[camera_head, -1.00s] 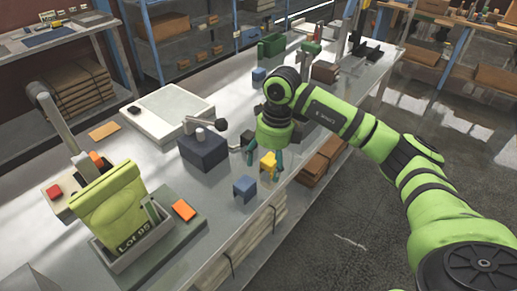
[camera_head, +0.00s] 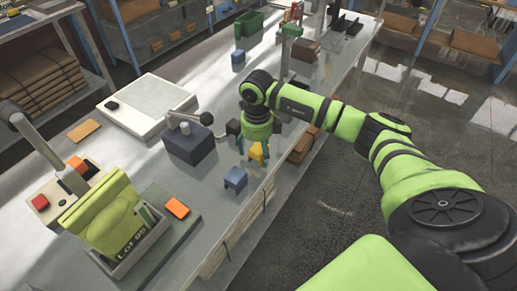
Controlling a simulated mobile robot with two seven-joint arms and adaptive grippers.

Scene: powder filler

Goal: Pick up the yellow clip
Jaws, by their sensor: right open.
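The yellow clip (camera_head: 255,152) stands on the metal bench near its front edge. It is small and partly hidden by my right gripper. My right gripper (camera_head: 254,158) points down over the clip, with its teal fingers apart on either side of it. I cannot tell whether the fingers touch the clip. My left gripper is not in view.
A blue clip (camera_head: 235,179) stands just in front of the yellow one. A dark blue block with a lever (camera_head: 190,143) is to the left. A green bag marked "Lot" (camera_head: 110,215) sits in a grey tray at the front left. A green bin (camera_head: 249,22) is at the back.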

